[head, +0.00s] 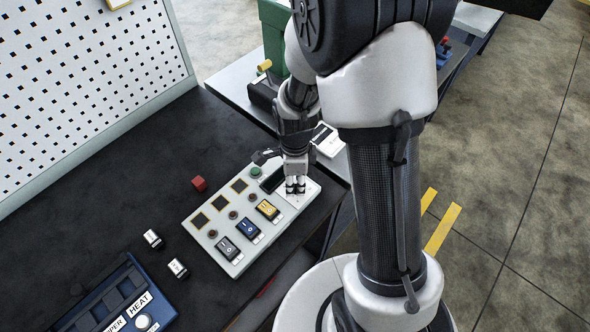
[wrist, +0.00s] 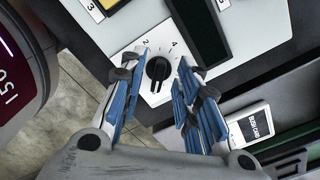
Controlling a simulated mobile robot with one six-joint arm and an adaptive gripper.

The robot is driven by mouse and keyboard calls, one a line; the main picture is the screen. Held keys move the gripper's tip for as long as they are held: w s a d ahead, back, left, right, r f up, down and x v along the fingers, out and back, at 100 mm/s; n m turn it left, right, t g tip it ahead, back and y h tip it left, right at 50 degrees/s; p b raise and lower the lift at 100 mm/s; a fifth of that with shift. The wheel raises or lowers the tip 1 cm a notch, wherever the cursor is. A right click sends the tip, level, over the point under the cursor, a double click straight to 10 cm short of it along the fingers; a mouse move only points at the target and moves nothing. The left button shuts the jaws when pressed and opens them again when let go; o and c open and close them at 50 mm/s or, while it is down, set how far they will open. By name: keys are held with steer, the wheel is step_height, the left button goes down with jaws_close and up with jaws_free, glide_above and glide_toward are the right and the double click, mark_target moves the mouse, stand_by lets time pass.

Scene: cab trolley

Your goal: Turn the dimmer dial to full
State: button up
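The dimmer dial (wrist: 158,69) is a round black knob on a white plate (wrist: 132,50) in the wrist view. My gripper (wrist: 165,62) is open, with one blue-padded finger on each side of the knob. I see gaps beside the knob, but cannot tell how deep the fingertips reach.
The panel carries grey, blue and yellow rocker switches (head: 267,209) and a green button (head: 255,171).

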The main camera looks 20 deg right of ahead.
step_height(320, 180, up, 11)
steer(key=shift+r, duration=0.15)
stand_by(0.6)
step_height(320, 180, up, 5)
steer(key=n+t, duration=0.1)
steer(key=n, duration=0.3)
glide_above(295, 185)
steer(key=s, duration=0.2)
steer(key=s+r+n+t, duration=0.3)
steer(key=s+r+n, duration=0.6)
steer(key=s+n, duration=0.5)
steer(key=n, duration=0.3)
steer(key=shift+r+t, duration=0.3)
steer(key=shift+r, duration=0.05)
